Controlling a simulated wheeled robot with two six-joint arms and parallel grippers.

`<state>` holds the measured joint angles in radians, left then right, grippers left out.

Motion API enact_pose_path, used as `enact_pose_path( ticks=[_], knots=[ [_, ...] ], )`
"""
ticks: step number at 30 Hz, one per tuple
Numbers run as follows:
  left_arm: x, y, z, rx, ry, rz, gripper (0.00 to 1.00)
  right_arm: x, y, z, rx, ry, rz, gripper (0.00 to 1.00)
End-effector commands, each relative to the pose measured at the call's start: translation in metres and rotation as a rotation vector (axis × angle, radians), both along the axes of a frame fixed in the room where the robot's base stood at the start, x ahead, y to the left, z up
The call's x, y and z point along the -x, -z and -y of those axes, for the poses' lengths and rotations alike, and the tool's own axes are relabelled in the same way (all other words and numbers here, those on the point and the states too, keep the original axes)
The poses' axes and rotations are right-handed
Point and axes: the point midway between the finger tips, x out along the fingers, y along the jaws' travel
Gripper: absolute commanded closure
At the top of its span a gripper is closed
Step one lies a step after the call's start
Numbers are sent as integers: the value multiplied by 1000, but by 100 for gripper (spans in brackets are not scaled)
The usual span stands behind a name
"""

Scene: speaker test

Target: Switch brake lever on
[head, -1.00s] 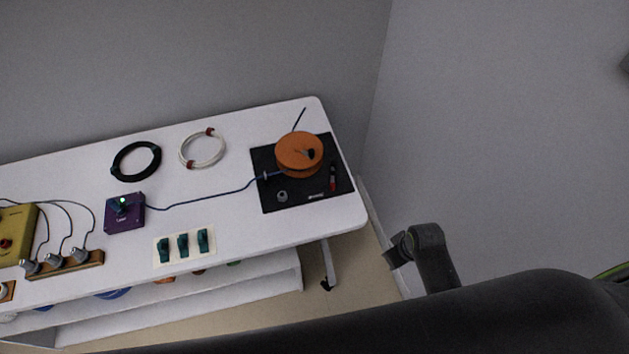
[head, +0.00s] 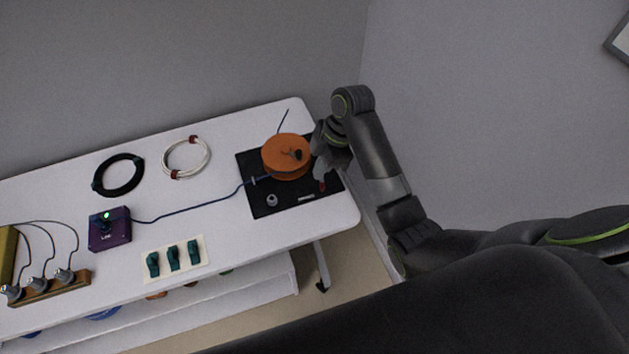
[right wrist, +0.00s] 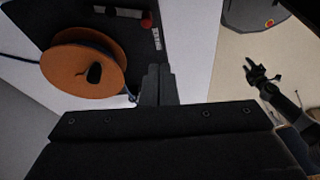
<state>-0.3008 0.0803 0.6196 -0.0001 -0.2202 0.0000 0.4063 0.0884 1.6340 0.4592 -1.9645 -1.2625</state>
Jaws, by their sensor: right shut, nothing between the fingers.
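An orange spool (head: 284,153) with a small black knob on top lies on a black mat (head: 258,200) at the right end of the white table. It also shows in the right wrist view (right wrist: 70,60). A small lever-like part with a red end (head: 322,186) is on the mat right of the spool, partly hidden by my right gripper (head: 319,172). In the right wrist view this red end (right wrist: 147,20) shows beyond the fingertips. It may be the brake lever. My right gripper (right wrist: 157,70) is shut and empty, above the mat's right side.
A purple box (head: 110,230) with a green light joins the spool by a blue cable. Black (head: 118,176) and white (head: 186,158) cable coils lie behind. A pale plate (head: 174,260) with three green clips is in front. A wall stands behind the table.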

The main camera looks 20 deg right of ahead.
Motion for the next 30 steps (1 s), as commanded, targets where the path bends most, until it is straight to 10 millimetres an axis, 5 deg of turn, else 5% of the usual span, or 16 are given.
enact_pose_path(
  ticks=[6,17,30],
  knots=[
    [0,1,0,0,0,0,58,-11,-18,-9,-16,-122,12,100],
    [-1,1,0,0,0,1,58,-11,-18,-10,-16,-129,13,100],
    [-1,41,0,0,0,2,58,-10,23,-22,-17,-128,13,100]
  ],
)
